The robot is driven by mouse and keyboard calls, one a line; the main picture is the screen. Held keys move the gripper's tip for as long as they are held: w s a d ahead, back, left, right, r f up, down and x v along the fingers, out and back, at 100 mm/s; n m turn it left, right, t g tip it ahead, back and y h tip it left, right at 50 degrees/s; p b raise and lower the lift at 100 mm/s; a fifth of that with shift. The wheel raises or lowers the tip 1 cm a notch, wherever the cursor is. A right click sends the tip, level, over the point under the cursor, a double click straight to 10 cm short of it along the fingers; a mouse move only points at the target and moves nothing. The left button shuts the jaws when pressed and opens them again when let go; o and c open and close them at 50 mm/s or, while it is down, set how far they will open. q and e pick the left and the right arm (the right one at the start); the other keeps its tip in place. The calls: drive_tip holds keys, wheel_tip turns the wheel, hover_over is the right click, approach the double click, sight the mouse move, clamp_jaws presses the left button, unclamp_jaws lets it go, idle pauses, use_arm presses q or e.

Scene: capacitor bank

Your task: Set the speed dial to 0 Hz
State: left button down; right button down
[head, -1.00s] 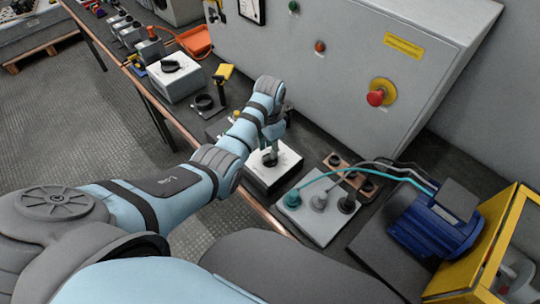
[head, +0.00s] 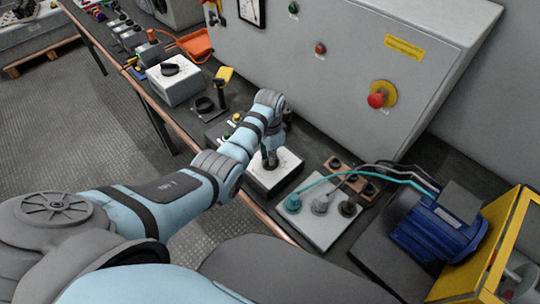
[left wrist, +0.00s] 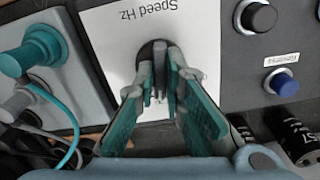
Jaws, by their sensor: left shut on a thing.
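The speed dial (left wrist: 155,48) is a dark round knob on a white panel (left wrist: 115,60) marked "Speed Hz", seen upside down in the left wrist view. In the head view its white-topped box (head: 290,166) stands on the bench. My left gripper (left wrist: 159,88) is shut on the dial's knob, with a teal-padded finger on each side. In the head view the left gripper (head: 270,160) points down at the box and hides most of the dial. The dial's pointer and scale cannot be read. My right gripper is not in view.
A board (head: 325,238) with teal, grey and black plugs and cables sits just right of the box, with a blue motor (head: 432,232) beyond. A grey cabinet (head: 340,75) with a red stop button (head: 376,99) stands behind. The left wrist view shows a blue button (left wrist: 285,85) nearby.

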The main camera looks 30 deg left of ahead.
use_arm(q)
drive_tip(key=n+p, duration=0.2)
drive_tip(key=n, duration=0.1)
drive_tip(key=shift+r, duration=0.15)
drive_tip(key=n+p, duration=0.1)
drive_tip(key=n, duration=0.3)
drive_tip(key=shift+p, duration=0.35)
drive_tip(key=n, duration=0.3)
drive_tip(key=shift+p, duration=0.35)
drive_tip(key=shift+n, duration=2.1)
drive_tip(key=c, duration=1.7)
unclamp_jaws()
